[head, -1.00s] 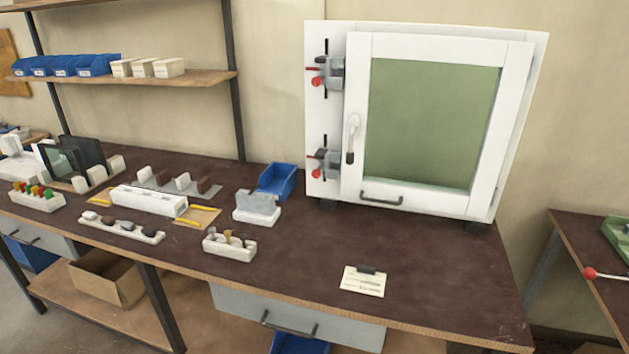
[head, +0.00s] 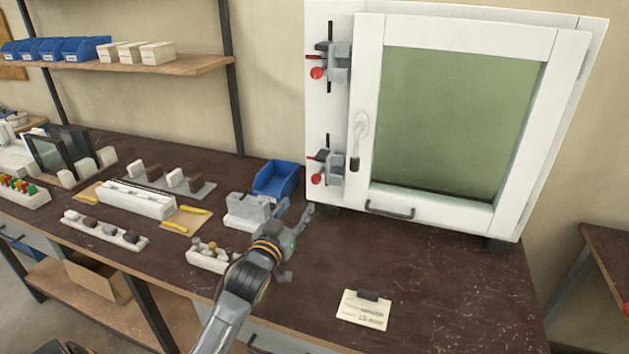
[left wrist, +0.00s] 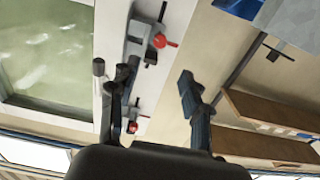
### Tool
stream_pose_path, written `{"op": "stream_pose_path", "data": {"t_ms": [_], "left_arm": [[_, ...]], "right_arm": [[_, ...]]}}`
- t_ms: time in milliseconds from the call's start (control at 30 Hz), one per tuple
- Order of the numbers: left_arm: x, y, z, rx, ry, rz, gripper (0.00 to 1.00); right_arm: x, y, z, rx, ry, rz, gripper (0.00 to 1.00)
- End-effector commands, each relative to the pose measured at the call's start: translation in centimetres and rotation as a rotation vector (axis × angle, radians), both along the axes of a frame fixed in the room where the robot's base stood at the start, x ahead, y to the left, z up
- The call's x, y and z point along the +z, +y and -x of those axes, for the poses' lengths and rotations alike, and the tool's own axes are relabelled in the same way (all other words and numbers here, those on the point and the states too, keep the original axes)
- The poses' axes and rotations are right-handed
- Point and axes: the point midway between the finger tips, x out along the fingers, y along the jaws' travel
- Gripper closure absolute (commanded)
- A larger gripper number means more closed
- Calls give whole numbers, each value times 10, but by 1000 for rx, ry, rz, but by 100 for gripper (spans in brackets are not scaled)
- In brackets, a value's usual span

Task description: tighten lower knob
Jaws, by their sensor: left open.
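The lower clamp (head: 328,167) is grey with a red round lower knob (head: 317,179) and sits on the white frame left of the cabinet door. In the left wrist view, which looks upside down, the lower knob (left wrist: 159,40) shows near the top, ahead of the fingers. My left gripper (head: 296,212) is open and empty, below and left of the lower clamp and apart from it. Its two spread fingers (left wrist: 158,76) also show in the left wrist view. The upper clamp (head: 332,62) has a similar red knob. My right gripper is not in view.
A paper card (head: 363,309) lies at the front. The bench right of my arm is mostly clear.

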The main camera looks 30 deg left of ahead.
Motion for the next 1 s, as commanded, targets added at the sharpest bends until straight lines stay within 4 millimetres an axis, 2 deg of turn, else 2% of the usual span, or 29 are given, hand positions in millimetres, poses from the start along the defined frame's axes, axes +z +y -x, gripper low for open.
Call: {"op": "stream_pose_path", "data": {"t_ms": [33, 100, 200, 333, 500, 667, 1000], "left_arm": [[3, 3, -10, 1, -2, -1, 52], [3, 6, -25, 1, 0, -1, 52], [3, 11, -46, 0, 0, 0, 52], [3, 17, -71, 0, 0, 0, 52], [2, 23, -96, 0, 1, -1, 52], [1, 26, -110, -1, 1, -2, 52], [0, 27, -115, -1, 2, -1, 52]], "right_arm": [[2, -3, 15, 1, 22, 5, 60], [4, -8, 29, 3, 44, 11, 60], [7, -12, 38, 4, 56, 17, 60], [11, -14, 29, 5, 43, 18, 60], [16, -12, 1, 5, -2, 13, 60], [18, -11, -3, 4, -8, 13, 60], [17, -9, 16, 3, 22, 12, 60]]}}
